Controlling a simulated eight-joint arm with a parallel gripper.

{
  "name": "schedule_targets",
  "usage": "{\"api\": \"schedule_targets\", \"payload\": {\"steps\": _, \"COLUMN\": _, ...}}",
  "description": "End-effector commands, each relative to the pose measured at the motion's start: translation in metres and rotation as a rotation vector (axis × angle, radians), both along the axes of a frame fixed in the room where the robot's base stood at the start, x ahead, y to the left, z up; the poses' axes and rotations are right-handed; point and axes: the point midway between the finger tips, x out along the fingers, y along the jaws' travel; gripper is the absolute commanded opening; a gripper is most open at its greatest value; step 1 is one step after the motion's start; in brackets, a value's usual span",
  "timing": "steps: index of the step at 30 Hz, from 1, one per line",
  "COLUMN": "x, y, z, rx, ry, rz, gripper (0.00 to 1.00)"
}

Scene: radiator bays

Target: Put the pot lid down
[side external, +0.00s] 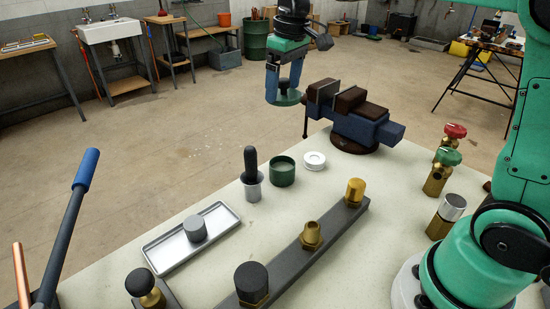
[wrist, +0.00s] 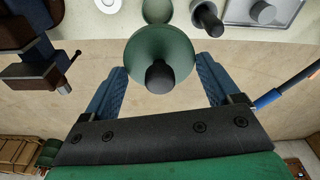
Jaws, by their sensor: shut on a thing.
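The pot lid (side external: 287,99) is a green disc with a dark knob. My gripper (side external: 284,91) is shut on it, and it is held up in the air left of the vise. In the wrist view the lid (wrist: 160,48) sits between the two blue fingers of my gripper (wrist: 160,82), its knob facing the camera. A small open green pot (side external: 282,172) stands on the bench (side external: 215,284), below the lid in the side view. The pot also shows in the wrist view (wrist: 157,11), partly cut off just beyond the lid.
A blue vise (side external: 365,125) stands close right of the lid. A white ring (side external: 314,160) and a metal cup (side external: 252,188) with a dark handle flank the pot. A tray (side external: 165,254) with a grey cylinder lies front left. A bar (side external: 333,231) with brass fittings crosses the bench.

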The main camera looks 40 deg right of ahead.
Motion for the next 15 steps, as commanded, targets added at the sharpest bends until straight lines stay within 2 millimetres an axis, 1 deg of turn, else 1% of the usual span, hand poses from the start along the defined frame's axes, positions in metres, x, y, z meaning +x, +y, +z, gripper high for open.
{"api": "schedule_targets", "payload": {"steps": 1, "x": 0.000, "y": 0.000, "z": 0.010, "rx": 0.000, "ry": 0.000, "rz": 0.000, "gripper": 0.32}}
{"api": "schedule_targets", "payload": {"steps": 3, "x": 0.000, "y": 0.000, "z": 0.021, "rx": 0.000, "ry": 0.000, "rz": 0.000, "gripper": 0.32}}
{"api": "schedule_targets", "payload": {"steps": 8, "x": 0.000, "y": -0.001, "z": 0.037, "rx": 0.000, "ry": 0.000, "rz": 0.000, "gripper": 0.33}}
{"api": "schedule_targets", "payload": {"steps": 10, "x": -0.002, "y": -0.006, "z": 0.040, "rx": 0.000, "ry": 0.000, "rz": -0.003, "gripper": 0.33}}
{"api": "schedule_targets", "payload": {"steps": 11, "x": -0.005, "y": -0.011, "z": 0.040, "rx": -0.001, "ry": 0.001, "rz": -0.005, "gripper": 0.33}}
{"api": "schedule_targets", "payload": {"steps": 13, "x": -0.013, "y": -0.028, "z": 0.038, "rx": 0.000, "ry": 0.002, "rz": -0.009, "gripper": 0.33}}
{"api": "schedule_targets", "payload": {"steps": 14, "x": -0.018, "y": -0.038, "z": 0.037, "rx": 0.000, "ry": 0.002, "rz": -0.012, "gripper": 0.33}}
{"api": "schedule_targets", "payload": {"steps": 15, "x": -0.026, "y": -0.052, "z": 0.034, "rx": -0.001, "ry": 0.003, "rz": -0.013, "gripper": 0.33}}
